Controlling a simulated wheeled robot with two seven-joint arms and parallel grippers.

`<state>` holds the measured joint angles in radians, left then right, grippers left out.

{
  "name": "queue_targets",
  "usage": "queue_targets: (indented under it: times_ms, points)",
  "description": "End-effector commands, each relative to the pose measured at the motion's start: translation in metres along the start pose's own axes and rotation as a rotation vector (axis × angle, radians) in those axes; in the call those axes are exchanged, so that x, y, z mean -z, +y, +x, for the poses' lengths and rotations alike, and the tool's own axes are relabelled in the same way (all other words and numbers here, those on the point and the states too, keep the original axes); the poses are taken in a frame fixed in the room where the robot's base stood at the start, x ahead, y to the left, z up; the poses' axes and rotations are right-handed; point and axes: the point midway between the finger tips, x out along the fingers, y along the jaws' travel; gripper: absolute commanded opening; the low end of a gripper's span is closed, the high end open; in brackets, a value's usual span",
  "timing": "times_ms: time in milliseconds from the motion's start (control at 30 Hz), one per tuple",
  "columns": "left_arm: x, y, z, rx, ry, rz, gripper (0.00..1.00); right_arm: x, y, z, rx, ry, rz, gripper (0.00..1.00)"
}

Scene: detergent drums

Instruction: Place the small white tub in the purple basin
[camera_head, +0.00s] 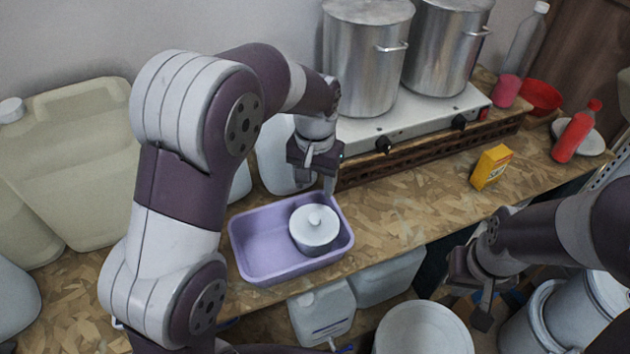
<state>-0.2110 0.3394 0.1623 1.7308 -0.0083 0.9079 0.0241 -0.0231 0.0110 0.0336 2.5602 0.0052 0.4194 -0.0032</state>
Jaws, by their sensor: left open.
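The small white tub (315,238) is round, with a lid and a knob on top. It stands upright inside the purple basin (262,268), toward the basin's right side. The basin sits on the wooden counter near its front edge. My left gripper (316,183) is open just above and behind the tub, apart from it, with its fingers pointing down. My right gripper (468,292) hangs empty in front of the counter at lower right, and its finger opening is not clear.
Behind the basin stand a pale jug (277,160) and a stove (425,120) with two steel pots (366,60). A yellow box (491,167) and a red bottle (575,132) are at right. Large jugs (65,165) fill the left. The counter right of the basin is clear.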

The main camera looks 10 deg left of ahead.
Motion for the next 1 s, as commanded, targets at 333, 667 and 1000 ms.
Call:
queue_targets:
  times_ms: [333, 667, 1000]
  points:
    - [-0.073, -0.030, 0.001, -0.003, 0.049, -0.084, 0.55, 0.001, 0.000, -0.003, 0.000, 0.001, 0.000, 0.00]
    - [-0.163, -0.046, 0.028, 0.002, 0.119, -0.172, 0.55, 0.001, 0.000, -0.003, 0.000, 0.001, 0.000, 0.00]
    - [-0.162, -0.045, 0.028, 0.002, 0.117, -0.171, 0.55, 0.001, 0.000, -0.003, 0.000, 0.001, 0.000, 0.00]
